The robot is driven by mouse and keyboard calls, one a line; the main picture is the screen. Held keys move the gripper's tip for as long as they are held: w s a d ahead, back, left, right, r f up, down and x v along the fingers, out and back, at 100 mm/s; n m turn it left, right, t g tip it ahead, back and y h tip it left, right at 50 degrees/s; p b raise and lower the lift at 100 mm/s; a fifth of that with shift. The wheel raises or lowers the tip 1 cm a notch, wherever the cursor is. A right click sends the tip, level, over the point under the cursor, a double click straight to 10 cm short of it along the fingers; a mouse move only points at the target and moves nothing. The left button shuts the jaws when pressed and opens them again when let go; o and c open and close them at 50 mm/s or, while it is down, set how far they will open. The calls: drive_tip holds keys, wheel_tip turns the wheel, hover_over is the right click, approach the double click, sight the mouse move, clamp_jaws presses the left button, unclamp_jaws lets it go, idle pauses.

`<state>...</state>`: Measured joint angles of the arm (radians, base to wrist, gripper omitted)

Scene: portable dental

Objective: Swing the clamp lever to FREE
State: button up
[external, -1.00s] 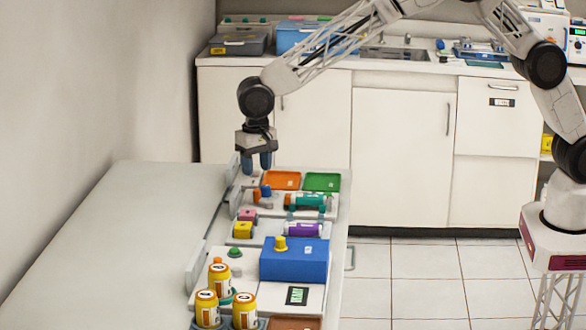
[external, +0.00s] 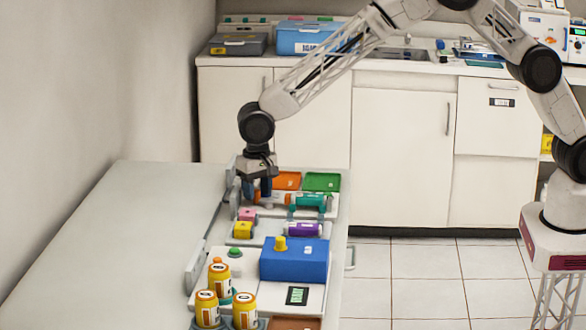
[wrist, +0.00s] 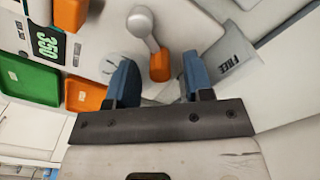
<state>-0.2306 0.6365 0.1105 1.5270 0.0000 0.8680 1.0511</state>
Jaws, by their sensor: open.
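The clamp lever (wrist: 152,42) shows in the wrist view as a grey rounded end and a short shaft joined to an orange end. A grey plate marked FREE (wrist: 235,58) lies to its right. My gripper (wrist: 159,62) is open, its two blue fingers apart, with the orange end in the gap between the fingertips as seen from the wrist. I cannot tell whether either finger touches it. In the external view my gripper (external: 260,190) is low over the far left part of the equipment strip and hides most of the lever there.
An orange tray (external: 287,180) and a green tray (external: 322,182) lie beside my gripper. A teal cylinder (external: 307,201), a purple cylinder (external: 303,230) and a blue box (external: 294,260) stand nearer the camera. Orange-and-white jars (external: 219,281) stand at the front. The left tabletop (external: 120,250) is clear.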

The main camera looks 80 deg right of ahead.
drive_tip(key=shift+f, duration=0.55)
drive_tip(key=shift+c, duration=0.3)
clamp_jaws()
